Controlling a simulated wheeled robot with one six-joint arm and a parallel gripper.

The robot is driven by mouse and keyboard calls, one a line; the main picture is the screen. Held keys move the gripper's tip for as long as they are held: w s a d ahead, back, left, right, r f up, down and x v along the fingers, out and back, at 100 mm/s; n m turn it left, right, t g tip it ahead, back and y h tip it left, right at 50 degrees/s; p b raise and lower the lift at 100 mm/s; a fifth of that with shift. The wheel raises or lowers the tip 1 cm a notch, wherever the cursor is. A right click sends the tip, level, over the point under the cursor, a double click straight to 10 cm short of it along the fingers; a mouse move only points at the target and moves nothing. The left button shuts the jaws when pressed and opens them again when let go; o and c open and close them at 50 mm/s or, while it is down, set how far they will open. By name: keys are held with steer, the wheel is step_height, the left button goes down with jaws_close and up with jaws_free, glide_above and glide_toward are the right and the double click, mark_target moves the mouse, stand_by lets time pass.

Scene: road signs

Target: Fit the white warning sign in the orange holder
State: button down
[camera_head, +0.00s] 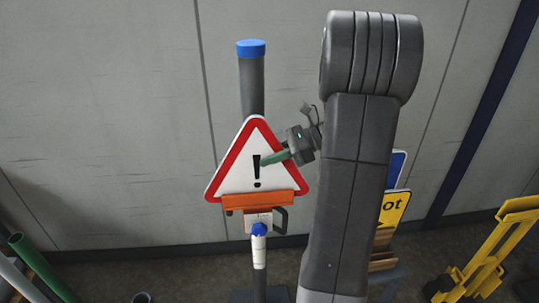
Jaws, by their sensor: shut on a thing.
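The white warning sign (238,172) is a triangle with a red border and a black exclamation mark. It stands upright in front of a grey post (251,88). Its bottom edge meets the orange holder (264,200), whose front bar runs across the sign's lower border. I cannot tell how deep the sign sits in it. The exact grip point is partly hidden by the fingers.
The post has a blue cap (251,48). A white part with a blue knob (259,230) is below the holder. Behind my arm, blue and yellow signs (394,207) stand in a rack. A yellow frame (492,253) is at right, green pipe (36,262) at left.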

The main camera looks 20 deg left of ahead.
steer(key=shift+f, duration=0.15)
stand_by(0.3)
steer(key=c, duration=1.3)
jaws_free()
steer(key=shift+d, duration=0.15)
steer(key=b+v, duration=0.1)
steer(key=v, duration=1.2)
steer(key=shift+w+d, duration=0.2)
steer(key=shift+d, duration=0.05)
steer(key=shift+a, duration=0.1)
steer(key=p+x, duration=0.1)
steer(key=x, duration=1.2)
steer(key=shift+s+a, duration=0.2)
steer(key=shift+a, duration=0.1)
